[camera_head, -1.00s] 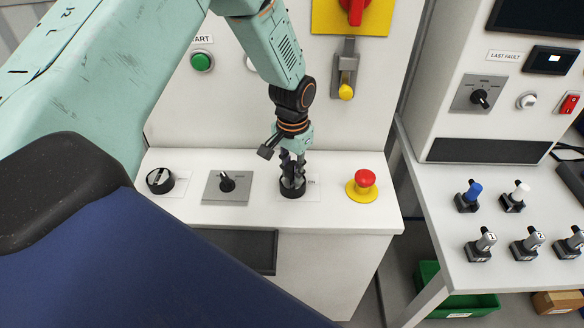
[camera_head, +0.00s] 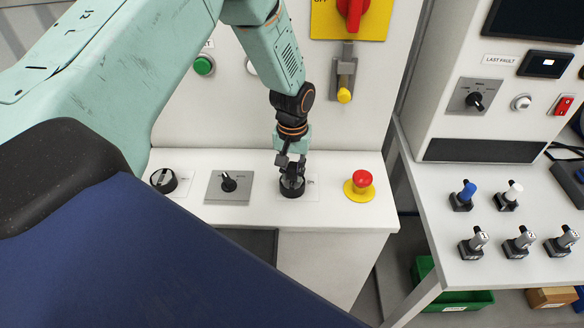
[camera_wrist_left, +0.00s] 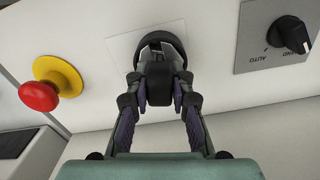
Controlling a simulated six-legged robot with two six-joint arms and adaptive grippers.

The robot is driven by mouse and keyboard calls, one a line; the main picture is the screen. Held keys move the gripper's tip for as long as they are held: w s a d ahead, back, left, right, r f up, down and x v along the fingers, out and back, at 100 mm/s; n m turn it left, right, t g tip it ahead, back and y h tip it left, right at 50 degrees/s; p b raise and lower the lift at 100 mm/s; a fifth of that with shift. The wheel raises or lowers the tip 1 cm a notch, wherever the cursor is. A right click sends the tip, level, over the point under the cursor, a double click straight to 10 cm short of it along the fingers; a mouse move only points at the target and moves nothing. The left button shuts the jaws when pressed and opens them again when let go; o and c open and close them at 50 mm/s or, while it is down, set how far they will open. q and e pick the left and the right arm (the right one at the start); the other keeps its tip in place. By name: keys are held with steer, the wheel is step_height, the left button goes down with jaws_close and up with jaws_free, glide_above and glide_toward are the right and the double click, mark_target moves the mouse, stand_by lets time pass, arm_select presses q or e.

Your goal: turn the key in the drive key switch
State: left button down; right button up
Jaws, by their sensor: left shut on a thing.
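The drive key switch (camera_head: 292,191) is a round black switch on the white console ledge, between a selector knob and a red mushroom button. My left gripper (camera_head: 291,174) comes down onto it from above, and its fingers hide most of the key in the head view. In the left wrist view, the fingers (camera_wrist_left: 159,100) are shut on the black head of the key (camera_wrist_left: 157,82), one on each side. The key stands in the switch's dark round collar (camera_wrist_left: 172,42). The key's exact angle is hard to read. My right gripper is not in view.
The red mushroom button (camera_head: 362,178) on its yellow base stands close to the right. A selector knob (camera_head: 229,182) and another round black switch (camera_head: 163,181) sit to the left. A yellow-tipped lever (camera_head: 344,95) and green button (camera_head: 204,65) are on the panel behind.

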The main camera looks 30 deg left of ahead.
arm_select(q)
steer(key=shift+w+r, duration=0.1)
steer(key=shift+w, duration=0.1)
steer(key=shift+n+p, duration=0.8)
steer(key=shift+n, duration=1.1)
steer(key=c, duration=1.5)
jaws_free()
steer(key=shift+c, duration=0.2)
steer(key=o, duration=0.4)
steer(key=shift+o, duration=0.2)
